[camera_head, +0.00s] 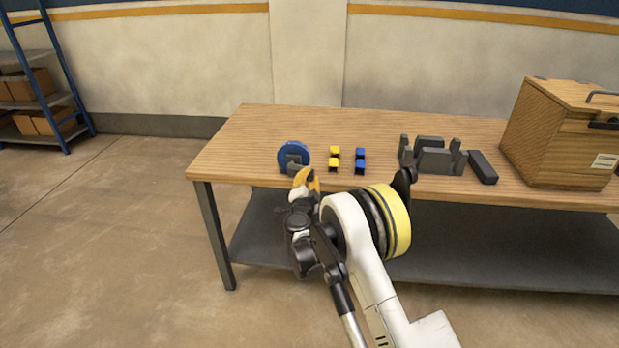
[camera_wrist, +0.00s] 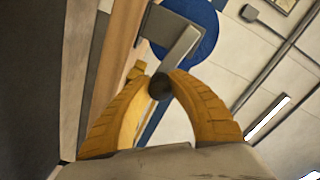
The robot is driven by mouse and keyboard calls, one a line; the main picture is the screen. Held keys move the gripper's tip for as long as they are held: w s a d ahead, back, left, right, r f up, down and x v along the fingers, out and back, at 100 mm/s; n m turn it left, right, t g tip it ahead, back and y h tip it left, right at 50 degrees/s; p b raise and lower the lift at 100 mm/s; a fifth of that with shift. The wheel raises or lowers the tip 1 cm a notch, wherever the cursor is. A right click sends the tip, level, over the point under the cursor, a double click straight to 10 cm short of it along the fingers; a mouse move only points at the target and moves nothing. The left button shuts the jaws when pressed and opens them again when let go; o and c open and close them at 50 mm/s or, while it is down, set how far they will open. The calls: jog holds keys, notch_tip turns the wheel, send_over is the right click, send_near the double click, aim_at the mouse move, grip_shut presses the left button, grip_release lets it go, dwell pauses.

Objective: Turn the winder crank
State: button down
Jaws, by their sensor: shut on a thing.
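The winder (camera_head: 293,152) is a blue disc standing upright near the left front edge of the wooden table (camera_head: 235,140). A grey bracket-like part sits in front of its face. In the wrist view the blue disc (camera_wrist: 205,32) is behind a grey angled piece (camera_wrist: 172,38). A dark round crank knob (camera_wrist: 160,87) lies just below that piece. My gripper (camera_wrist: 158,86) has yellow fingers whose tips close on the knob from both sides. In the head view my gripper (camera_head: 306,178) is at the table's front edge, just in front of the winder, and partly hides its lower part.
A dark grey fixture (camera_head: 433,160) and a dark bar (camera_head: 482,167) lie farther right. A wooden box (camera_head: 555,135) stands at the right end. A shelf (camera_head: 40,100) is at far left.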

jog(key=c, duration=1.2)
grip_release()
jog(key=s, duration=1.2)
jog(key=shift+a, duration=0.45)
